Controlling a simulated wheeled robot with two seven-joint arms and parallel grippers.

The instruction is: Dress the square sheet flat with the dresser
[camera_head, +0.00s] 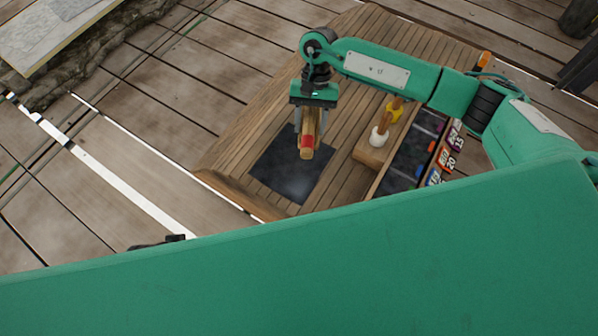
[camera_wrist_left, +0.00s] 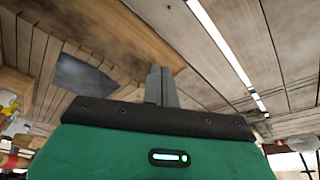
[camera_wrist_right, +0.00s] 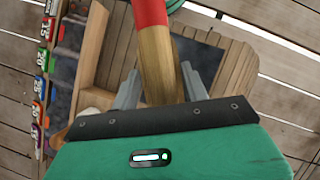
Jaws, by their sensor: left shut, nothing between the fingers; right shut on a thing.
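The dark square sheet (camera_head: 274,176) lies on a slatted wooden table; in this view I cannot tell how flat it is. The sheet also shows in the left wrist view (camera_wrist_left: 82,77) and partly in the right wrist view (camera_wrist_right: 203,48). My right gripper (camera_head: 309,124) is shut on the dresser (camera_head: 306,153), a wooden tool with a red band. The dresser hangs over the sheet; whether it touches is unclear. In the right wrist view the dresser (camera_wrist_right: 156,60) runs between the fingers. My left gripper (camera_wrist_left: 161,84) is shut and empty, away from the sheet.
A wooden block (camera_head: 372,155) right of the sheet holds tools with a white head (camera_head: 378,138) and a yellow head (camera_head: 394,108). Further right is a dark tray (camera_head: 401,170) with numbered coloured labels (camera_head: 444,160). My green body hides the table's near side.

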